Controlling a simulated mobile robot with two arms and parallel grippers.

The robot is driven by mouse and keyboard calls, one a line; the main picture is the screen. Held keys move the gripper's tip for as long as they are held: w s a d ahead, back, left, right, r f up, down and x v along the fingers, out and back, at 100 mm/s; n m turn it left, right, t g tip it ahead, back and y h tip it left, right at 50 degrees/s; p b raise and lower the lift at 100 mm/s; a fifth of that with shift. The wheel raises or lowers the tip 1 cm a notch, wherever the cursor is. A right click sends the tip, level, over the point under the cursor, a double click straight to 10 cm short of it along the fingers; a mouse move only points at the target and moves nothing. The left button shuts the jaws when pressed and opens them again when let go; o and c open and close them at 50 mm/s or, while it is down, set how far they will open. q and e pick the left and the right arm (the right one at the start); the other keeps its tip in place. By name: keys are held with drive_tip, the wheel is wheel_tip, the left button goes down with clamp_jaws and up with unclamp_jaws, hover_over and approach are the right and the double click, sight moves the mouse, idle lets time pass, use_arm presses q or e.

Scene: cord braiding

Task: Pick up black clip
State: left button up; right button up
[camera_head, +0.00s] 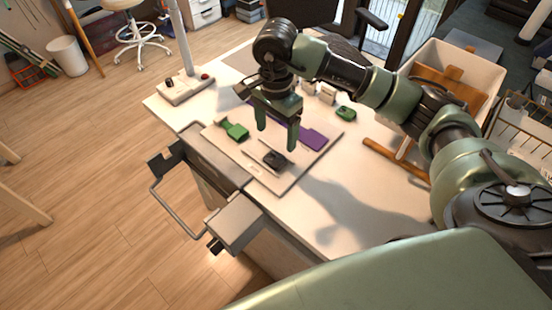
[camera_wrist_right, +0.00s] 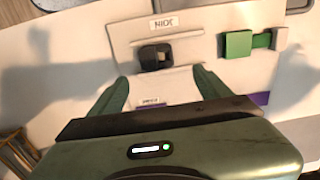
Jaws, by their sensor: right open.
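The black clip (camera_head: 274,159) lies on the pale board (camera_head: 289,184) near its front edge. It also shows in the right wrist view (camera_wrist_right: 154,57), beyond my fingertips and slightly left of the middle between them. My right gripper (camera_head: 277,139) is over the board, its two green fingers pointing down and spread apart with nothing between them. In the head view the clip appears just below the fingertips; I cannot tell the exact height gap. My left gripper does not show.
A green clip (camera_head: 235,130) lies left on the board, and a purple piece (camera_head: 313,138) lies right. Another green object (camera_head: 346,113) is on the table behind. A white bin (camera_head: 455,65) and a wooden bar (camera_head: 395,160) are at the right. The table's front right is clear.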

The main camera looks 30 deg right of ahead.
sight(275, 158)
wheel_tip(275, 158, down, 2)
drive_tip(key=shift+f, duration=0.1)
drive_tip(key=f, duration=0.1)
drive_tip(key=f+p, duration=0.1)
drive_tip(key=f, duration=0.1)
drive_tip(key=s+f, duration=0.1)
drive_tip(key=shift+a+f+p, duration=0.15)
drive_tip(key=shift+a+p, duration=0.25)
drive_tip(key=shift+w+f, duration=0.15)
drive_tip(key=shift+f, duration=0.45)
drive_tip(key=c, duration=1.3)
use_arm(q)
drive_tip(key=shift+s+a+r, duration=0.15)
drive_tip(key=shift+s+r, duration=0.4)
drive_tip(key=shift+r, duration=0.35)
use_arm(e)
drive_tip(key=shift+c, duration=0.6)
drive_tip(key=shift+r, duration=0.15)
